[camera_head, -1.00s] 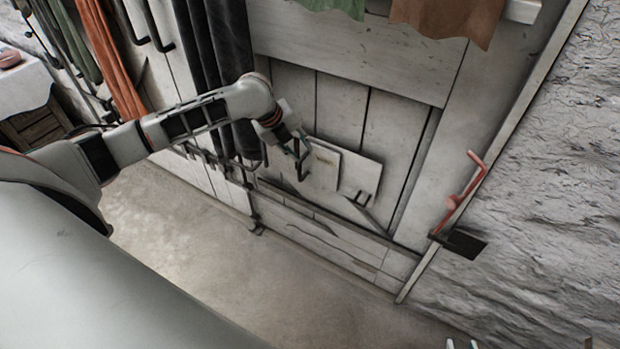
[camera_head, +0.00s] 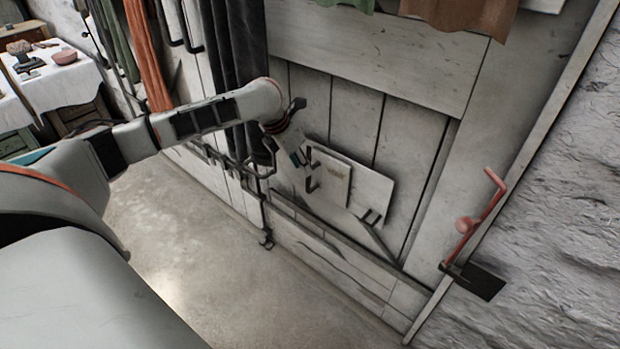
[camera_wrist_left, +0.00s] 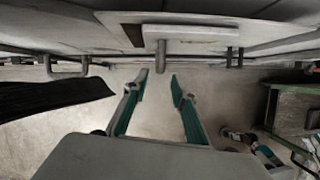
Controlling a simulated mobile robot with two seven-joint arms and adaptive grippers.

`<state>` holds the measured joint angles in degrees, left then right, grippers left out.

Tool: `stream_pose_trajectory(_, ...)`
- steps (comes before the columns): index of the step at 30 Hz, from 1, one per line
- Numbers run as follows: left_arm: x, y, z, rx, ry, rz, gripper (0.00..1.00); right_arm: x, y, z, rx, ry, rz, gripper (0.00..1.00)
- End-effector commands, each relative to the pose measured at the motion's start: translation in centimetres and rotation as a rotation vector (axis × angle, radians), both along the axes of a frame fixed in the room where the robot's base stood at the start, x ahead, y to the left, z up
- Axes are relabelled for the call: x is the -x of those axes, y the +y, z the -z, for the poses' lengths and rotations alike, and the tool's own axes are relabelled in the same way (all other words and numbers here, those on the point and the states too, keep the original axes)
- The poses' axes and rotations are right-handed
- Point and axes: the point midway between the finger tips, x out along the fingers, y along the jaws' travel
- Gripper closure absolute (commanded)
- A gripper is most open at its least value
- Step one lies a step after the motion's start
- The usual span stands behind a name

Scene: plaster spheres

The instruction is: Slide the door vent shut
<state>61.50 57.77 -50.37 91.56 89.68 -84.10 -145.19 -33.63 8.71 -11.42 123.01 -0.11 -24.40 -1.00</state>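The door vent is a pale sliding plate (camera_head: 332,180) with a small faded label, lying over a wider pale board (camera_head: 376,190) on the plank door. The plate also shows at the top of the left wrist view (camera_wrist_left: 195,33). A short grey peg (camera_wrist_left: 161,57) hangs from the plate there. My left gripper (camera_head: 305,164) is at the plate's left edge. In the left wrist view its fingers (camera_wrist_left: 159,84) are spread, with the peg just beyond and between the tips. Contact cannot be told. My right gripper is out of view.
A red handle (camera_head: 473,220) stands on the door frame to the right, beside rough stone wall (camera_head: 560,180). Dark cloth (camera_head: 236,70) and hooks hang left of the vent. A table with a white cloth (camera_head: 62,80) is far left. The floor (camera_head: 200,250) below is clear.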

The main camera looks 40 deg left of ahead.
Motion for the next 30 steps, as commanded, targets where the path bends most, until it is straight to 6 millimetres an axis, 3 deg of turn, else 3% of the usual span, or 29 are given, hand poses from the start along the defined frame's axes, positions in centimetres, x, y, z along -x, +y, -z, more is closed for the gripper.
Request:
stream_pose_trajectory(1, -0.1, -0.2, 1.3, 0.002, 0.008, 0.001, 0.74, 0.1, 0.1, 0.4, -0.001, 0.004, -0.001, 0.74)
stream_pose_trajectory(6, -1.0, -0.5, 4.0, 0.002, 0.011, 0.0, 0.74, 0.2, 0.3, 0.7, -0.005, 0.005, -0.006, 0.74)
stream_pose_trajectory(11, -1.8, -0.7, 5.8, 0.001, 0.01, -0.001, 0.74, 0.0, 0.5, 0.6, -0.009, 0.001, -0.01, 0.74)
stream_pose_trajectory(20, -2.2, -0.7, 5.9, 0.001, 0.002, -0.001, 0.74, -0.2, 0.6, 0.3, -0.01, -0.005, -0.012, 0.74)
stream_pose_trajectory(21, -2.2, -0.7, 5.9, 0.001, 0.002, -0.001, 0.76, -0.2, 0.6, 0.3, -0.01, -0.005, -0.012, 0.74)
stream_pose_trajectory(24, -2.2, -0.7, 5.9, 0.001, 0.002, -0.001, 1.0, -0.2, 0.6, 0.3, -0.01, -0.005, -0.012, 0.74)
stream_pose_trajectory(30, -2.2, -0.7, 5.9, 0.0, 0.003, -0.001, 1.0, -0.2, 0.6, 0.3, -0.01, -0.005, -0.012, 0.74)
